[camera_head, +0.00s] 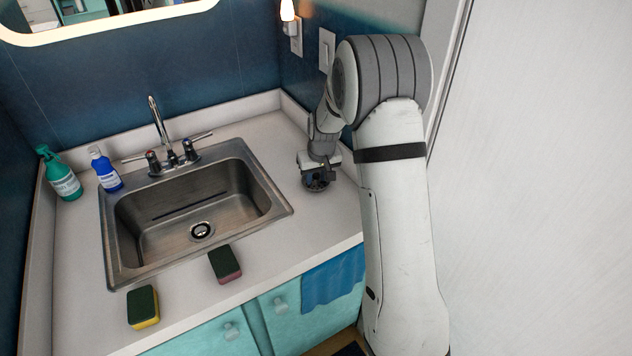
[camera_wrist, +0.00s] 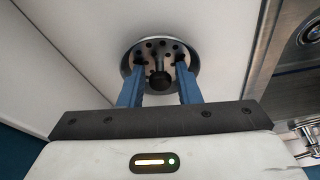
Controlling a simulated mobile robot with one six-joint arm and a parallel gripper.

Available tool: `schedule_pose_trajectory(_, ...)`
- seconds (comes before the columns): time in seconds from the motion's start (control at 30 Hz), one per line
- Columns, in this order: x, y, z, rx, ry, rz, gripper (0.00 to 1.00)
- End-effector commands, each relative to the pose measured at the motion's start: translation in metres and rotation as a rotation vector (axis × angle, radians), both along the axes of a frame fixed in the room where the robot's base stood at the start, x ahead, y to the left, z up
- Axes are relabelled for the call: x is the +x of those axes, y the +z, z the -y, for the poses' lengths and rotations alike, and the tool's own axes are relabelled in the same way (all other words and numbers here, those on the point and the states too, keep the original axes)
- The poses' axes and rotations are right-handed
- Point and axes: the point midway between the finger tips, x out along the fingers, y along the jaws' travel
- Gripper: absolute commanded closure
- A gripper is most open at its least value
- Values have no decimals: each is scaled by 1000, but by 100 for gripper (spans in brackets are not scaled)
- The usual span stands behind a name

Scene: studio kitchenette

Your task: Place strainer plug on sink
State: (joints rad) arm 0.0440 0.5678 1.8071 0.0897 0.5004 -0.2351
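The strainer plug (camera_wrist: 158,50) is a round metal cup with holes and a dark centre knob. It sits on the white counter right of the sink, and shows partly under my gripper in the head view (camera_head: 316,186). My gripper (camera_wrist: 161,66) points down over it with its two blue fingers apart. The fingertips are at the plug, one on each side of the knob, with gaps visible between knob and fingers. The steel sink (camera_head: 137,218) is empty, with a dark round drain (camera_head: 202,231) in its floor. The sink's edge also shows in the wrist view (camera_wrist: 276,62).
A faucet (camera_head: 165,140) with two handles stands behind the basin. A green bottle (camera_head: 62,177) and a blue bottle (camera_head: 105,170) stand at the left. Two sponges (camera_head: 225,264) (camera_head: 143,307) lie on the front counter. A blue towel (camera_head: 333,279) hangs at the front. A wall is close on the right.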

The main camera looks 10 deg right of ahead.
Motion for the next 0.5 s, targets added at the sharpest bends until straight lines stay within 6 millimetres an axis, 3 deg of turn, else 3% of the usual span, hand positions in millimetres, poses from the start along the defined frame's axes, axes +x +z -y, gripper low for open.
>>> schedule_pose_trajectory(0.37,0,0,0,0,0,0,99)
schedule_pose_trajectory(0.5,0,0,0,0,0,0,100)
